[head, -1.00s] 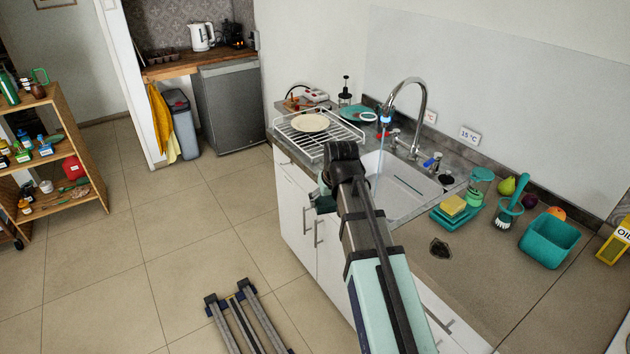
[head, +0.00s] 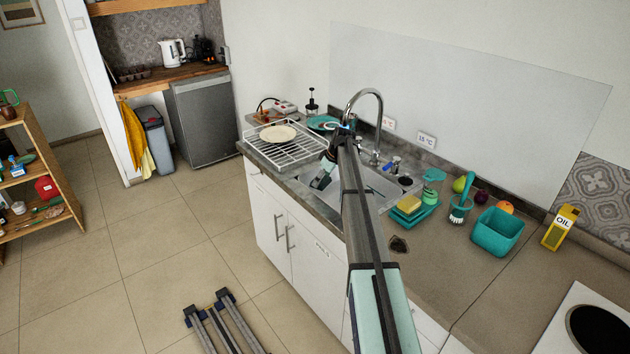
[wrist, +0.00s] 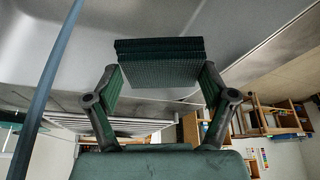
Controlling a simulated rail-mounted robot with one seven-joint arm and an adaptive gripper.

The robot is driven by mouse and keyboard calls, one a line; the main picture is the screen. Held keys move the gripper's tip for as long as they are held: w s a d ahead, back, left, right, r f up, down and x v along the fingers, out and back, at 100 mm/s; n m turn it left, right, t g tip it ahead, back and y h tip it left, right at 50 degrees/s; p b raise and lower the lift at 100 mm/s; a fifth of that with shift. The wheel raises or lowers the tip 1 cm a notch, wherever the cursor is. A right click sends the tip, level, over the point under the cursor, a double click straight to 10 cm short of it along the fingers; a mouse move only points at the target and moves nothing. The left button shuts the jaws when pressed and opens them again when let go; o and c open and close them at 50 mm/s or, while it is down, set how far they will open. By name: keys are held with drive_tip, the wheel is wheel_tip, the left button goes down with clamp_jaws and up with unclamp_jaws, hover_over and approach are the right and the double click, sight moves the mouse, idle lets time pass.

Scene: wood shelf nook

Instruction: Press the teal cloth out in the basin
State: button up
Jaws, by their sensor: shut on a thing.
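In the wrist view my gripper (wrist: 160,82) is shut on a dark teal, folded cloth (wrist: 160,48), held between both fingers. The grey basin (wrist: 225,25) lies around and beyond it. In the head view my gripper (head: 323,177) points down at the left part of the basin (head: 378,186), partly hidden by my arm. The cloth cannot be made out there. The tap (head: 378,105) arches behind my arm. A blue-grey strip (wrist: 48,90) at the left of the wrist view looks like its water stream. Whether the cloth touches the basin I cannot tell.
A white dish rack (head: 285,152) with a plate (head: 278,133) stands left of the basin. To its right are a yellow sponge (head: 408,203) on a teal tray, a brush (head: 460,208), a teal tub (head: 497,232) and an oil carton (head: 560,227). The front right counter is mostly clear.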

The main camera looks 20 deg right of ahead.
sight(322, 185)
drive_tip(key=shift+f+b, duration=1.4)
drive_tip(key=shift+f, duration=0.55)
drive_tip(key=shift+f, duration=0.1)
drive_tip(key=shift+f+b, duration=0.7)
drive_tip(key=shift+f, duration=2.05)
drive_tip(key=shift+f, duration=0.5)
drive_tip(key=shift+s+f+b, duration=0.15)
drive_tip(key=shift+f+b, duration=0.05)
drive_tip(key=shift+b, duration=0.1)
drive_tip(key=shift+r+p, duration=0.95)
drive_tip(key=shift+r, duration=2.65)
